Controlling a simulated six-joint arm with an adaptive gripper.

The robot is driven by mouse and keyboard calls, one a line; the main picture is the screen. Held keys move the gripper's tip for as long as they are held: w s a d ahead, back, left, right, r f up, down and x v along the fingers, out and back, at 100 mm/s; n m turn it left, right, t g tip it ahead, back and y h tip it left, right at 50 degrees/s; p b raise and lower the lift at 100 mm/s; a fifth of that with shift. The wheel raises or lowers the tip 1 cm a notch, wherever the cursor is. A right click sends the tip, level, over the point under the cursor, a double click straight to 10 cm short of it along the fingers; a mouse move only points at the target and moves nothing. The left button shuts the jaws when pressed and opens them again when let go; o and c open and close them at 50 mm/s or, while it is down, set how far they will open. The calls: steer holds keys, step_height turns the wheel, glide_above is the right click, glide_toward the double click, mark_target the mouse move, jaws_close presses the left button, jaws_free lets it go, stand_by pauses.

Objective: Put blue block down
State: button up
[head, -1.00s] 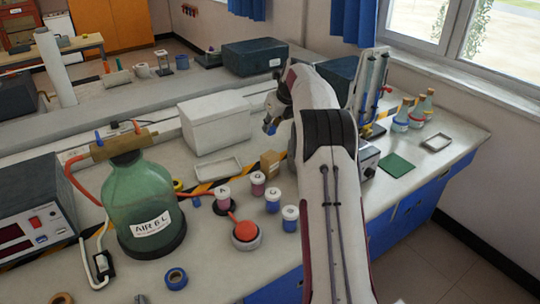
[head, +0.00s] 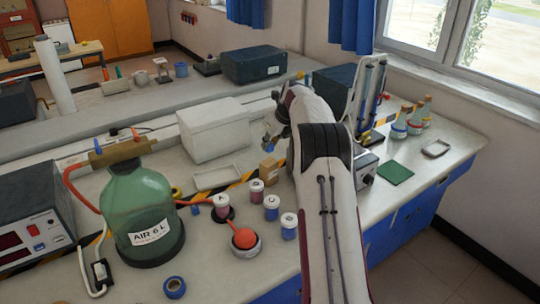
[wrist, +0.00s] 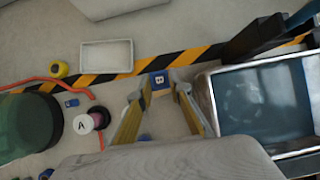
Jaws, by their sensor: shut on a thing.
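My gripper (wrist: 160,92) is shut on a small blue block (wrist: 160,80) with a pale letter mark on one face. The block sits between the two fingertips, near the striped tape in the wrist view. I cannot tell whether the block touches the bench.
A shallow tray (head: 216,175) and white box (head: 213,130) stand to the left.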

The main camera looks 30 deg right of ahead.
steer(key=shift+f, duration=0.4)
steer(key=shift+f, duration=1.95)
steer(key=shift+f, duration=0.1)
steer(key=o, duration=0.9)
steer(key=shift+s+r, duration=0.15)
steer(key=shift+r, duration=0.25)
steer(key=shift+v, duration=5.65)
